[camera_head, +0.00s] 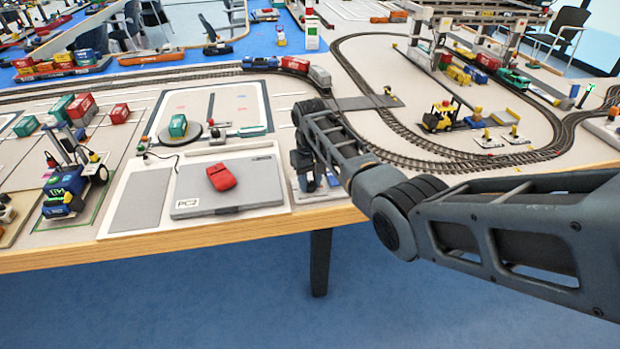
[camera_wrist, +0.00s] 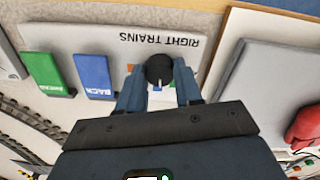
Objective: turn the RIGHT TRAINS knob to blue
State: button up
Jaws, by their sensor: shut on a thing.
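The RIGHT TRAINS panel (camera_wrist: 130,41) is a white plate whose lettering appears upside down in the wrist view. Its black round knob (camera_wrist: 159,68) has a white pointer mark on the side toward my gripper. My gripper (camera_wrist: 159,80) is shut on the knob, one finger on either side of it. In the head view my gripper (camera_head: 306,178) is over the panel (camera_head: 328,192) near the table's front edge, largely hidden by my arm.
A green plate (camera_wrist: 41,70) and a blue plate (camera_wrist: 93,73) marked BACK sit beside the knob. A grey laptop-like case (camera_head: 250,190) with a red object (camera_head: 221,177) lies to the left in the head view. Train tracks (camera_head: 400,140) curve behind my arm.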

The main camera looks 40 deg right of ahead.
aim_at(310, 184)
jog(key=shift+m, duration=0.6)
jog(key=o, duration=1)
jog(key=shift+o, duration=0.2)
jog(key=shift+r, duration=3.95)
